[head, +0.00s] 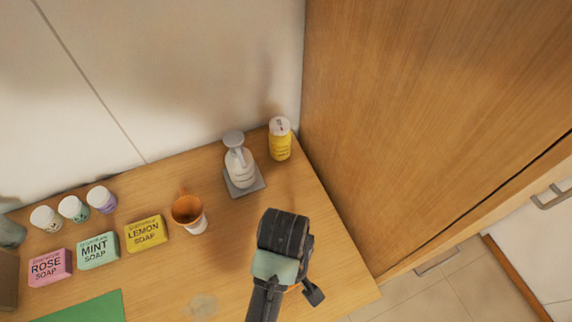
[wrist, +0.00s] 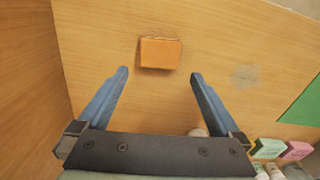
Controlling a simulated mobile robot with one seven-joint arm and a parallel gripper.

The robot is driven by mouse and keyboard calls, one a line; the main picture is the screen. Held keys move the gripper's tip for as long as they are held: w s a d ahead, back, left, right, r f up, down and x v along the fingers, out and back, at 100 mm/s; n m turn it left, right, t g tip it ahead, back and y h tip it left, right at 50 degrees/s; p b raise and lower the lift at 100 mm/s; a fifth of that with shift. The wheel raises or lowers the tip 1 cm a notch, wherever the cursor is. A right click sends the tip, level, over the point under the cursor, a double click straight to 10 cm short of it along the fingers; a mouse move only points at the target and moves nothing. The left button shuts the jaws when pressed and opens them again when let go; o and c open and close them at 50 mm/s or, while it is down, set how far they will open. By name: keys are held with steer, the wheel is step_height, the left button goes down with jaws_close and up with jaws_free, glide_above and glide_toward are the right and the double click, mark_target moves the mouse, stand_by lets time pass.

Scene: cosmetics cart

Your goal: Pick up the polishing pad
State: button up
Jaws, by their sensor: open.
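A small orange-brown rectangular block, which looks like the polishing pad (wrist: 160,53), lies flat on the wooden cart top in the wrist view. My gripper (wrist: 160,72) is open and empty above the cart top. In the wrist view the pad appears just beyond the fingertips, roughly centred between the two blue-grey fingers, with bare wood at either side. I cannot tell the exact height of the fingers above it. In the head view my dark arm covers the front right of the cart top, and the pad is hidden there.
A grey pump bottle (head: 240,165) and a yellow bottle (head: 280,140) stand at the back right. An orange-and-white cup (head: 190,213), lemon soap (head: 146,233), mint soap (head: 98,250) and rose soap (head: 49,267) are to the left. A wooden cabinet (head: 430,120) rises at the right.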

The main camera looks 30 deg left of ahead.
step_height(320, 180, down, 3)
steer(key=shift+w+r, duration=0.1)
steer(key=shift+s+d+f+p, duration=0.1)
steer(key=shift+f+p, duration=0.3)
steer(key=shift+f, duration=0.95)
steer(key=shift+s+d+f+p, duration=0.1)
steer(key=shift+f+p, duration=0.25)
steer(key=shift+f, duration=0.95)
steer(key=shift+c, duration=0.3)
steer(key=c, duration=1.1)
steer(key=shift+o, duration=0.2)
step_height(320, 180, up, 10)
steer(key=shift+b, duration=0.45)
